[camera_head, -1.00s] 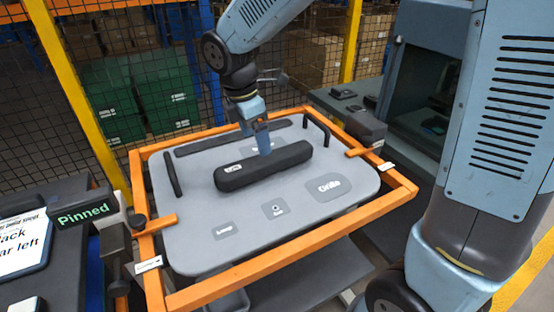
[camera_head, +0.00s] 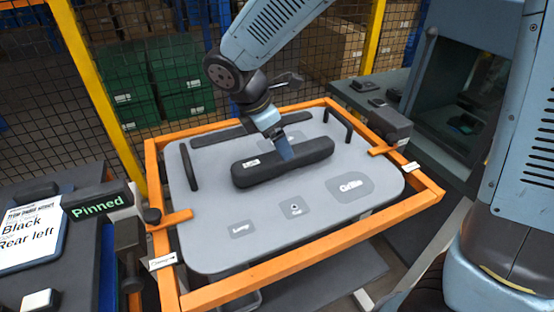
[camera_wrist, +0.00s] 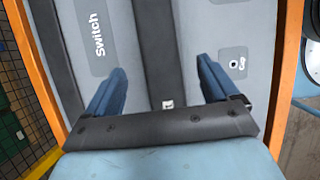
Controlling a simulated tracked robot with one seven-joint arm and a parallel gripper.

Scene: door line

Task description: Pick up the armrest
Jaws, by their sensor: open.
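The armrest (camera_head: 305,155), a long black padded bar with a small white label, lies on the grey door panel (camera_head: 330,215) in the head view. It also shows in the wrist view (camera_wrist: 150,40), running up the middle of the picture. My gripper (camera_head: 284,150) is over the middle of the armrest. In the wrist view my gripper (camera_wrist: 160,85) is open, one blue finger on each side of the armrest with gaps between. I cannot tell how far down the fingers reach. The armrest's near end is hidden behind my gripper body in the wrist view.
An orange frame (camera_head: 300,262) surrounds the panel. Black handles (camera_head: 188,167) (camera_head: 338,124) stand at its sides, and a dark strip (camera_head: 240,130) runs along the back. A "Pinned" sign (camera_head: 98,205) stands left. Mesh fencing is behind. The panel's front is clear of raised parts.

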